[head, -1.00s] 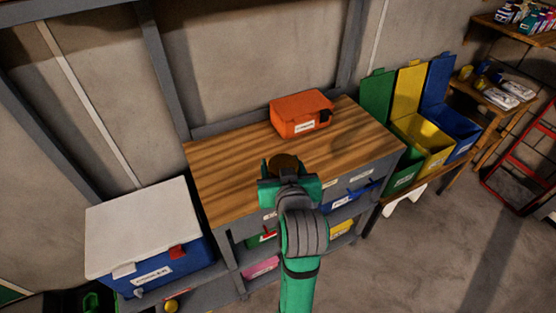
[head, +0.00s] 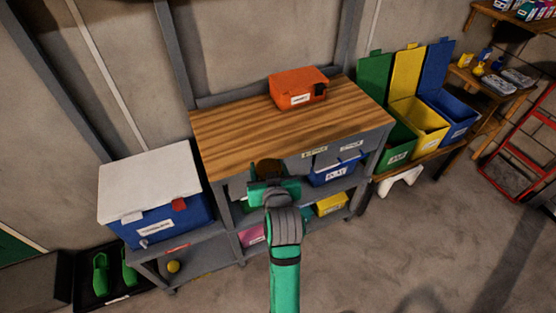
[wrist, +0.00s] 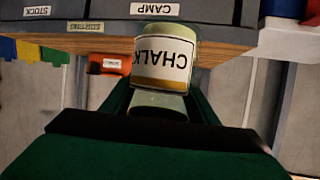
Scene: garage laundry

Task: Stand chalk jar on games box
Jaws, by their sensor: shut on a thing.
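In the wrist view the jar (wrist: 165,58) is pale with a white CHALK label, shown upside down like the workbench. My gripper (wrist: 158,108) is shut on it. In the head view, the jar overlaps the workbench's front edge. An orange box (head: 298,88) sits at the back of the bench top; its label is too small to read. I cannot tell which box is the games box.
The wooden bench top (head: 240,128) is mostly clear. Below it are a blue bin (head: 335,173) and a yellow bin (head: 332,203). A blue cooler with a white lid (head: 150,187) stands left. Open green, yellow (head: 418,125) and blue bins stand right.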

